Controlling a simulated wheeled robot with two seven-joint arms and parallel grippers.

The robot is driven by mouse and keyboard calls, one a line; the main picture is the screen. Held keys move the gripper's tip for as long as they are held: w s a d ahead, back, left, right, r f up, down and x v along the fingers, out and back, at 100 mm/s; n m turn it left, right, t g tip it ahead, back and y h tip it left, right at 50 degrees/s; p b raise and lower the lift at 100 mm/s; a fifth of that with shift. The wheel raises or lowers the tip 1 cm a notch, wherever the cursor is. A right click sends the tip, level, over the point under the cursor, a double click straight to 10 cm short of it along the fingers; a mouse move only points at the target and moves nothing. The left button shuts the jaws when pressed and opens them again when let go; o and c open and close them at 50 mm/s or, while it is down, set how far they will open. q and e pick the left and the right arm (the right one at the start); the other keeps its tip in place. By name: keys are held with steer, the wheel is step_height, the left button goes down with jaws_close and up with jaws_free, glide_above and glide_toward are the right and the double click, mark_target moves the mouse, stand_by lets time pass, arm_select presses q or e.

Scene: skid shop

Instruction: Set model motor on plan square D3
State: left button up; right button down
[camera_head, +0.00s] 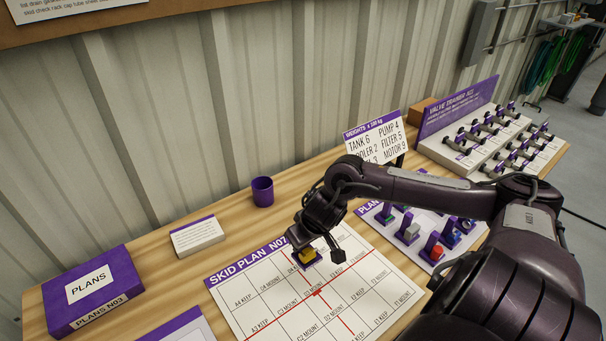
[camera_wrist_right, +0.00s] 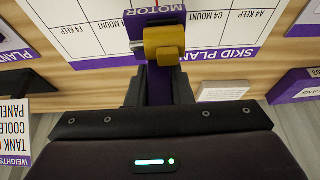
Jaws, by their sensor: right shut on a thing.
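The model motor (camera_head: 307,257) has a yellow body on a purple base. In the right wrist view the motor (camera_wrist_right: 164,45) shows its yellow body and a purple plate lettered MOTOR. My right gripper (camera_head: 316,240) is shut on it, near the back edge of the skid plan sheet (camera_head: 240,318). In the wrist view the motor's purple stem runs back between the fingers (camera_wrist_right: 160,92). Whether the base touches the sheet I cannot tell. The sheet has lettered squares and red lines; the small lettering around D3 is hard to read. My left gripper is not in view.
A parts sheet (camera_head: 375,215) with several small models lies right of the plan, partly behind my arm. A purple cup (camera_head: 262,191), a small sign (camera_head: 197,236) and a purple plans box (camera_head: 92,290) stand left. A valve rack (camera_head: 450,152) stands at the back right.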

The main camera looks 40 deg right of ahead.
mark_target(303, 254)
steer(key=shift+f, duration=0.1)
steer(key=shift+f, duration=0.15)
steer(key=shift+f+b, duration=1.45)
steer(key=shift+f, duration=1.05)
steer(key=shift+f, duration=0.2)
steer(key=shift+f+b, duration=0.6)
steer(key=shift+f, duration=1)
